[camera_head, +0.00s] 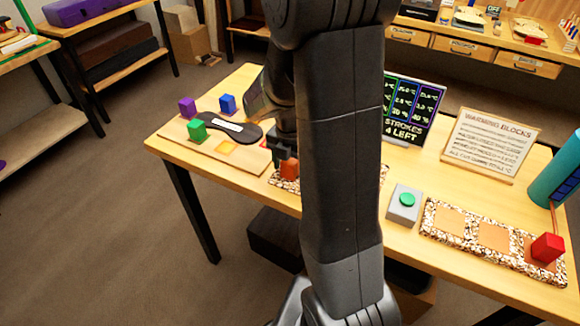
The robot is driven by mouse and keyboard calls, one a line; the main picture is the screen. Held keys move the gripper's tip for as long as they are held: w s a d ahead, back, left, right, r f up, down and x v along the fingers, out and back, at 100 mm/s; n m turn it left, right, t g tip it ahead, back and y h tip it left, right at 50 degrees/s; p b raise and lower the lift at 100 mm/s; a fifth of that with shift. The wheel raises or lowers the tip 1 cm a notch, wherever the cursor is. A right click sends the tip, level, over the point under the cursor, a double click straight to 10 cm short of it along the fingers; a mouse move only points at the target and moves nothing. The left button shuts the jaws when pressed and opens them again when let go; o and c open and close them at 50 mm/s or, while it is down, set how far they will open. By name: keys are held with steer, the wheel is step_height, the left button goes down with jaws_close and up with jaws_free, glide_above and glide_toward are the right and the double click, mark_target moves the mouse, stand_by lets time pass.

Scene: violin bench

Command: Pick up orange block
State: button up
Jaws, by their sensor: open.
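The orange block (289,170) is near the middle of the bench, just left of my arm, at a speckled pad (276,181) that my arm partly hides. My gripper (283,157) is open and points down right at the top of the orange block. The fingers overlap the block's upper part in this view. I cannot tell whether they straddle it or touch it.
Purple (187,107), blue (227,104) and green (197,130) blocks stand around a dark paddle-shaped piece (238,137) at left. At right are a green button box (405,204), a second speckled pad (431,218) with a red block (547,247), signs (490,144) and a teal cylinder (560,172).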

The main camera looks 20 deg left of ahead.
steer(key=shift+f, duration=0.15)
steer(key=c, duration=1.1)
steer(key=shift+o, duration=0.2)
